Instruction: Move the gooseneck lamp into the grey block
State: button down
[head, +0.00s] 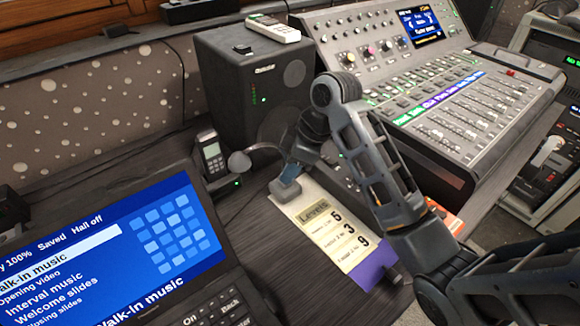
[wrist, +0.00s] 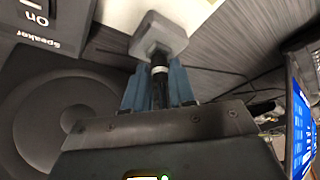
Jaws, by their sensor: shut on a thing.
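The gooseneck lamp has a grey oval head (head: 240,163) and a thin dark neck that curves toward my gripper (head: 292,168) in the head view. In the wrist view my gripper (wrist: 158,82) is shut on the lamp's black stem (wrist: 159,90), which has a light band near its end. The grey block (head: 285,189) is at the top end of the Levels card, just below my fingertips. It also shows in the wrist view (wrist: 158,32), where the stem's end lines up with it and appears to meet it. I cannot tell whether the stem is inside.
The Levels card (head: 322,222) lies on the dark desk. A laptop (head: 130,250) stands at left, a handset (head: 213,157) on its cradle behind, a black speaker (head: 250,85) at the back and a fader console (head: 440,90) at right. My arm passes close to the console's front edge.

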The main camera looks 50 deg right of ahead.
jog(key=shift+f, duration=0.35)
dwell(0.6)
jog(key=c, duration=0.8)
grip_release()
jog(key=shift+c, duration=0.2)
jog(key=shift+r, duration=0.1)
jog(key=shift+r, duration=0.1)
jog(key=p+v, duration=0.2)
jog(key=v, duration=0.5)
jog(key=shift+s+r, duration=0.2)
jog(key=shift+r, duration=0.05)
jog(key=shift+d, duration=0.15)
